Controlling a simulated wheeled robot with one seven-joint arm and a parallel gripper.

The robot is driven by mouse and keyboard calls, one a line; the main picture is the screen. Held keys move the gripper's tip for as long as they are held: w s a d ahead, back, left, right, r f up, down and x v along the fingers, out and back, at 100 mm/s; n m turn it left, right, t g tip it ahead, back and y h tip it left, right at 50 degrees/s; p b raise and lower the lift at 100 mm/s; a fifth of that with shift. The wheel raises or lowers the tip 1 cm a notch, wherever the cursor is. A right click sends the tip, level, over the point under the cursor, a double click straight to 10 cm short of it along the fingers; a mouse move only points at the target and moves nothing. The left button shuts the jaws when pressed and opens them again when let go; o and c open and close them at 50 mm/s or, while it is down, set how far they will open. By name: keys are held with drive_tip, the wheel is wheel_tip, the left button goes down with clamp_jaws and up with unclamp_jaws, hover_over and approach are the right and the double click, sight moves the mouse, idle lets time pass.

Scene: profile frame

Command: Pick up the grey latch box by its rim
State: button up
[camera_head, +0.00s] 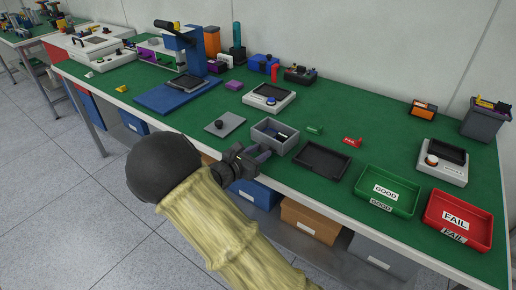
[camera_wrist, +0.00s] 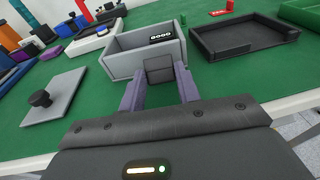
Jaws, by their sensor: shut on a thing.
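The grey latch box (camera_head: 268,138) stands open-topped near the front edge of the green table. It also shows in the wrist view (camera_wrist: 119,61), with a dark item marked with white letters inside. My gripper (camera_head: 258,152) reaches it from the front. In the wrist view my gripper (camera_wrist: 158,84) has its two purple fingers on either side of a dark block at the box's near wall, and it is shut on the box there. The exact contact at the fingertips is partly hidden. The box looks level, and I cannot tell any gap under it.
A grey plate with a black knob (camera_head: 231,120) lies left of the box. A black tray (camera_head: 321,172) lies close on its right, then a green GOOD tray (camera_head: 375,205) and a red FAIL tray (camera_head: 480,205). Small green (camera_head: 314,129) and red (camera_head: 352,141) tags lie behind.

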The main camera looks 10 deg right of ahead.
sight(262, 151)
drive_tip(key=r+p, duration=0.1)
drive_tip(key=p, duration=0.1)
drive_tip(key=g+y+p, duration=0.1)
drive_tip(key=p, duration=0.1)
drive_tip(key=r+g+y+p, duration=0.1)
drive_tip(key=p, duration=0.1)
drive_tip(key=shift+w+d+r, duration=0.35)
drive_tip(key=shift+d, duration=0.05)
drive_tip(key=p, duration=0.1)
drive_tip(key=y+p, duration=0.1)
drive_tip(key=g+p, duration=0.1)
drive_tip(key=shift+w+d+r+y+p, duration=0.2)
drive_tip(key=shift+w+d+y+p, duration=0.1)
drive_tip(key=shift+y, duration=0.1)
drive_tip(key=shift+d+g+y+p, duration=0.1)
drive_tip(key=shift+g+y+p, duration=0.2)
drive_tip(key=shift+p, duration=0.45)
drive_tip(key=shift+w, duration=0.1)
drive_tip(key=shift+f, duration=0.1)
drive_tip(key=o, duration=1)
